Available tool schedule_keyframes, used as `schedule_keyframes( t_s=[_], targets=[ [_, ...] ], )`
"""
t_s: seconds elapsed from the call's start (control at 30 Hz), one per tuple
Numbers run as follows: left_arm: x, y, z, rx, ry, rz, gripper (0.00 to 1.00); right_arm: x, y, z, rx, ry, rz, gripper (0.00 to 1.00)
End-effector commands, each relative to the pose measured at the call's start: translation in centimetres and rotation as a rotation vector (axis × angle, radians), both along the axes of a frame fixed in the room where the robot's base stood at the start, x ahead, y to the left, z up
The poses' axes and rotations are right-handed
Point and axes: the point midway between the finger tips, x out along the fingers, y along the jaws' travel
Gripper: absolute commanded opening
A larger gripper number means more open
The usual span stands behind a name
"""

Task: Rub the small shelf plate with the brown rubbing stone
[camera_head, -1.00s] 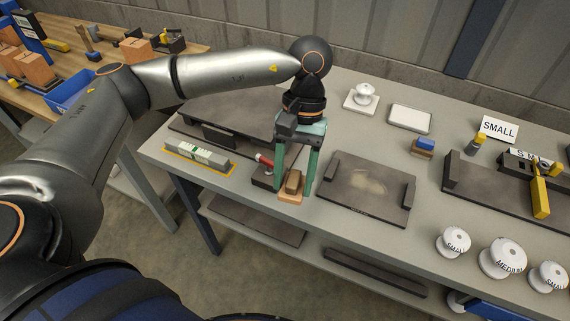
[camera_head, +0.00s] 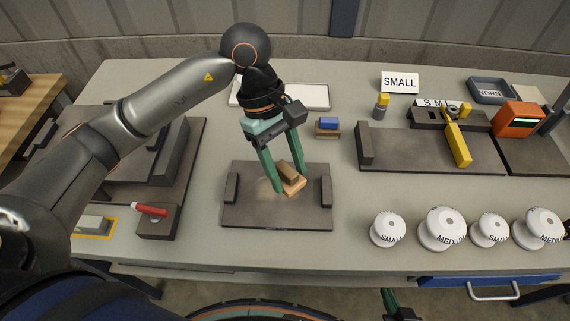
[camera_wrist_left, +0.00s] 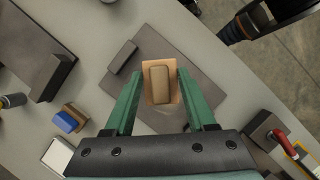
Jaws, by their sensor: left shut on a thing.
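The brown rubbing stone (camera_head: 290,178), a brown block on a paler tan base, is between the fingers of my left gripper (camera_head: 288,180), which is shut on it. The small shelf plate (camera_head: 250,213) is a dark flat plate with a raised bar at each side and a pale smudge in its middle. The stone is over the middle of the plate; I cannot tell whether it touches. The wrist view also shows the stone (camera_wrist_left: 159,84) over the plate (camera_wrist_left: 118,82). Only a bit of my right gripper (camera_head: 390,298) shows at the bottom edge; its opening is hidden.
A red-handled block (camera_head: 157,222) stands left of the plate. A small blue-topped block (camera_head: 328,125) is behind it. Several white insulators (camera_head: 441,228) stand at the front right. A dark fixture with a yellow handle (camera_head: 457,146) is at the right. Bare table lies right of the plate.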

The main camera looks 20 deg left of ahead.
Motion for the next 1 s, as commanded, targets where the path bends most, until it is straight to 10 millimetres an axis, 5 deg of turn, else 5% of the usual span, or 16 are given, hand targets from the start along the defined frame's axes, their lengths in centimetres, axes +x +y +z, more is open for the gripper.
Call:
schedule_keyframes(
  t_s=[0.5, 1.0],
  targets=[
    [-0.1, 0.0, -5.0, -0.001, 0.001, -0.004, 0.11, -0.1, 0.0, -2.2, 0.0, 0.005, 0.001, 0.0],
    [0.0, 0.0, -5.4, 0.0, -0.001, -0.004, 0.11, 0.0, 0.3, -2.1, 0.003, 0.006, 0.005, 0.0]
  ],
)
